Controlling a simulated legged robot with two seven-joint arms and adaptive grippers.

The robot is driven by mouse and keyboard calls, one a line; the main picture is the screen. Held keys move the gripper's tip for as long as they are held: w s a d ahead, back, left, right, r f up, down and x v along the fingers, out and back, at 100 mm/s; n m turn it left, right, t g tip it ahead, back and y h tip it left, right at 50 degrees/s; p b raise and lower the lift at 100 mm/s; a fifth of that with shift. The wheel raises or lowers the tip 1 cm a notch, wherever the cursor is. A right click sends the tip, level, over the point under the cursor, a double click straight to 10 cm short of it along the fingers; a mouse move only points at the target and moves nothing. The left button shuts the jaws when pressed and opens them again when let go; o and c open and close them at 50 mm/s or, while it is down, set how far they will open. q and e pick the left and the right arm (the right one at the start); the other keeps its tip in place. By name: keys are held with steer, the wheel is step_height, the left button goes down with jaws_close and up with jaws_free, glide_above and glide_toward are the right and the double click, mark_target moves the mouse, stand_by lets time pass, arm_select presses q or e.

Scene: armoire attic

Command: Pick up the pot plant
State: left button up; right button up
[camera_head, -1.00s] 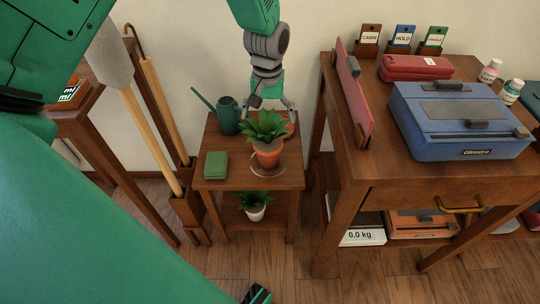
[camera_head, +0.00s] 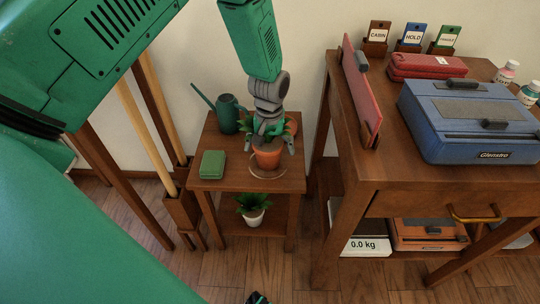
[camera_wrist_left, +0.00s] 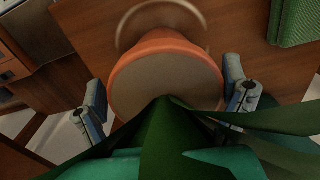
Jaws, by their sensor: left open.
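The pot plant (camera_head: 267,160) is a terracotta pot with green leaves, standing upright on a clear saucer (camera_head: 252,169) on the small wooden side table. My left gripper (camera_head: 269,146) is over it from behind, open, with a finger on each side of the pot. In the left wrist view the pot's orange rim (camera_wrist_left: 165,42) lies between the two spread fingers (camera_wrist_left: 165,103), with a visible gap on both sides. Green leaves cover the lower part of that view. In the head view the gripper hides much of the leaves. My right gripper is not clearly in view.
On the side table (camera_head: 230,181) are a green watering can (camera_head: 228,114), a green box (camera_head: 212,164) and another terracotta pot (camera_head: 291,125) behind. A white-potted plant (camera_head: 253,216) stands on its lower shelf. A larger desk (camera_head: 400,168) with a blue typewriter case (camera_head: 465,125) stands right.

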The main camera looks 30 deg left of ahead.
arm_select(q)
steer(key=shift+a+f, duration=0.2)
steer(key=shift+f, duration=0.25)
steer(key=shift+a, duration=0.25)
steer(key=shift+d+r, duration=0.15)
steer(key=shift+d, duration=0.1)
steer(key=c, duration=1.5)
steer(key=shift+w+d, duration=0.1)
steer(key=shift+c, duration=0.2)
steer(key=shift+r, duration=0.15)
